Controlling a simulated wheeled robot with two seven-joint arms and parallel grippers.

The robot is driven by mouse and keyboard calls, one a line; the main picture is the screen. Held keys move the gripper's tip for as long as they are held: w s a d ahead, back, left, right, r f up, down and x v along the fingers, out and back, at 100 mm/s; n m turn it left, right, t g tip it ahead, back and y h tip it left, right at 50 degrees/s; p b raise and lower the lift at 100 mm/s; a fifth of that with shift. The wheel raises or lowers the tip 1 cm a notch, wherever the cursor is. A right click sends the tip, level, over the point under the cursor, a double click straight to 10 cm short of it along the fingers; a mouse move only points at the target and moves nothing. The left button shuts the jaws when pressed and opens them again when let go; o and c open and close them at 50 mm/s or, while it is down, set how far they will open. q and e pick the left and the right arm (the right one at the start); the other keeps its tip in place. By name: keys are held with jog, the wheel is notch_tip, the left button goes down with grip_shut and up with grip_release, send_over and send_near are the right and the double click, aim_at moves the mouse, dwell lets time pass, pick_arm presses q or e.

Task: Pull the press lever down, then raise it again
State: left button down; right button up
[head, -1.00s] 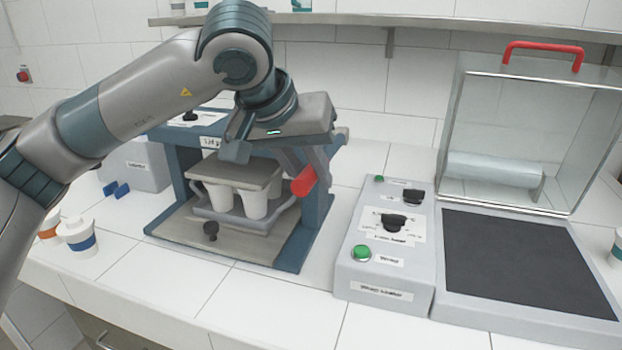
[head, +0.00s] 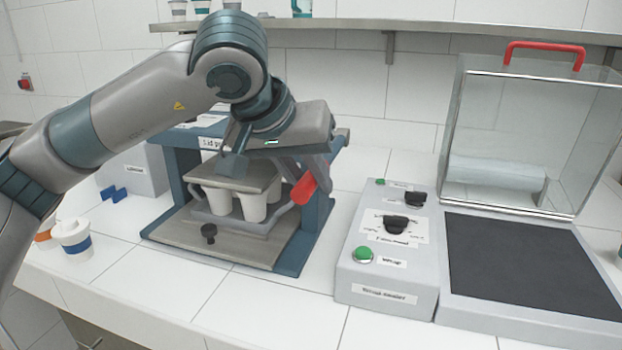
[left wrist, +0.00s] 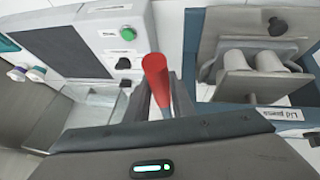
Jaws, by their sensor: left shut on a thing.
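The lid press (head: 177,165) is a blue frame with a grey base on the counter. Its press lever (head: 303,188) has a red handle that sticks out at the press's right side and slants down. My left gripper (head: 308,172) is shut on the red lever, which also shows between the fingers in the left wrist view (left wrist: 157,82). The grey press plate (head: 240,180) is low, at the rims of several white cups (head: 253,207) in a grey holder. Whether it touches all the rims I cannot tell. My right gripper is not in view.
A grey control box (head: 385,270) with green buttons and black knobs stands right of the press, beside a dark pad (head: 525,265) under a raised clear cover with a red handle (head: 545,47). A lidded cup (head: 74,240) stands at the left. A shelf runs above.

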pick_arm(q)
jog(key=c, duration=1.5)
grip_release()
jog(key=shift+c, duration=0.2)
jog(key=shift+r, duration=0.1)
jog(key=v, duration=1.7)
jog(key=shift+s, duration=0.15)
